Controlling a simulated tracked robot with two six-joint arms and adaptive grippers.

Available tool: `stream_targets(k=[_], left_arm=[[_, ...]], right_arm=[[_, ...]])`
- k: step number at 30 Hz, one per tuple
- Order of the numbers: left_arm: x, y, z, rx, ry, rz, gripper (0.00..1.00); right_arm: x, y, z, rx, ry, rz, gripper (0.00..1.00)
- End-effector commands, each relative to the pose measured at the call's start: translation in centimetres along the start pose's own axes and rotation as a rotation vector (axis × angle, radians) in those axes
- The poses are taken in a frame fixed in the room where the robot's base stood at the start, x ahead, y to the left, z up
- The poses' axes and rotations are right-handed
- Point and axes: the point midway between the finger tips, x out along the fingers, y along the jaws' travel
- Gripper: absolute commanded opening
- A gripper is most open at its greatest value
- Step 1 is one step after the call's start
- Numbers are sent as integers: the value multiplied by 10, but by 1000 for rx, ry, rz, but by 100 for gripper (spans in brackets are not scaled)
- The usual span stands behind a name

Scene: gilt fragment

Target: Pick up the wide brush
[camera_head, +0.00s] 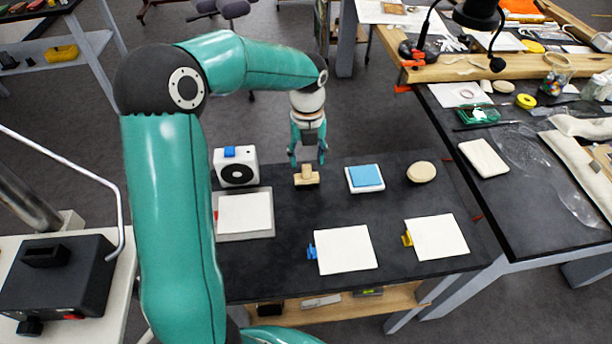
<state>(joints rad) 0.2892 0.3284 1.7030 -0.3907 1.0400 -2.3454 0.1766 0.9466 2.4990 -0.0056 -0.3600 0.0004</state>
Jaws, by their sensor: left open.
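The wide brush appears to be the small tan wooden piece (306,178) near the back edge of the dark table, with a short upright handle on a wider base. My left gripper (307,160) points down right over it, fingers apart. The top of the handle shows between or just behind the fingertips; I cannot tell whether they touch it. The brush rests on the table. My right gripper is not in view.
A white device with a black disc (236,167) stands left of the brush. A blue-topped white pad (365,178) and a round tan disc (422,172) lie to its right. White sheets (345,250) lie in front. A cluttered table (530,215) adjoins on the right.

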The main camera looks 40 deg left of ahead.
Motion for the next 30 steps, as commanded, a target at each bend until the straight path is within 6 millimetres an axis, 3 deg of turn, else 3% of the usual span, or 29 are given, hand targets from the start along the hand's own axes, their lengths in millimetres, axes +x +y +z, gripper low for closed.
stream_targets(k=[10, 19, 29, 30], left_arm=[[44, 1, 3, 1, 4, 3, 54], [50, 1, 4, 0, 0, 1, 54], [49, 1, 4, 0, 1, 1, 1], [49, 1, 4, 0, 1, 1, 0]], right_arm=[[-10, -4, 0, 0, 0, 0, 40], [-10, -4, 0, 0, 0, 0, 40], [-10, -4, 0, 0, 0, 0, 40], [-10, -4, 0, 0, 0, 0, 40]])
